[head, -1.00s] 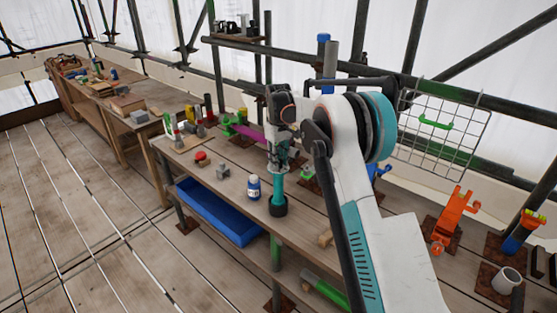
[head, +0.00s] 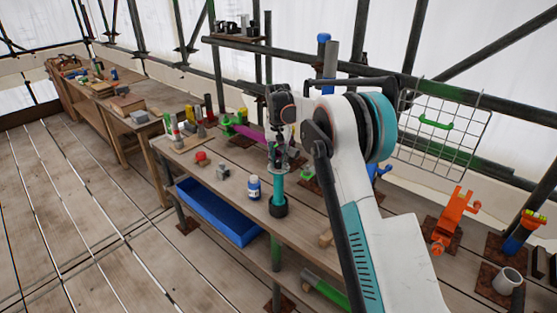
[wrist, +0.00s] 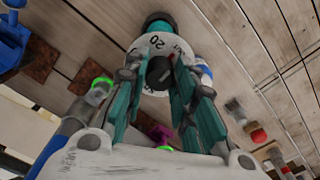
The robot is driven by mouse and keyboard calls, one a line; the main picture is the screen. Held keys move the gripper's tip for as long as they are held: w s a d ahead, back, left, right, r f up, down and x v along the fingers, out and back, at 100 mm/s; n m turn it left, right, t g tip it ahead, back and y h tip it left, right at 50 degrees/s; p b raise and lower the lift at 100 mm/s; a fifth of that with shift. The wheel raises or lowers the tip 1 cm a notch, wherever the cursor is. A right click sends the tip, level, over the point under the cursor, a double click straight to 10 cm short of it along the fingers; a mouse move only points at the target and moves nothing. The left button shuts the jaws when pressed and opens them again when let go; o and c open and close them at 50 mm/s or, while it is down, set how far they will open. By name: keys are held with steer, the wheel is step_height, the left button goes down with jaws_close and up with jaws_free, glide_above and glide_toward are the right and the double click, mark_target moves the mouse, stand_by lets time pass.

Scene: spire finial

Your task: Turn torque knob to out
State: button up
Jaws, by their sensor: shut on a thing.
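The torque tool stands upright on the bench in the head view, with a teal stem (head: 278,188) and a dark round foot (head: 278,208). In the wrist view its white dial (wrist: 152,45), marked with "20" and other print, faces the camera. The dark torque knob (wrist: 159,70) with a pale line sits at the dial's middle. My gripper (wrist: 160,85) is around the knob from above, its teal-lined fingers shut on it. The "out" mark cannot be read.
A blue-and-white bottle (head: 254,188) stands close left of the tool. A grey block (head: 222,172) and a red piece (head: 201,157) lie farther left. A blue bin (head: 215,210) is below the bench edge. A wire rack (head: 440,130) hangs at right.

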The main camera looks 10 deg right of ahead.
mark_target(278, 161)
steer(key=shift+m, duration=0.5)
steer(key=o, duration=1.1)
step_height(278, 161, up, 12)
steer(key=shift+r, duration=0.1)
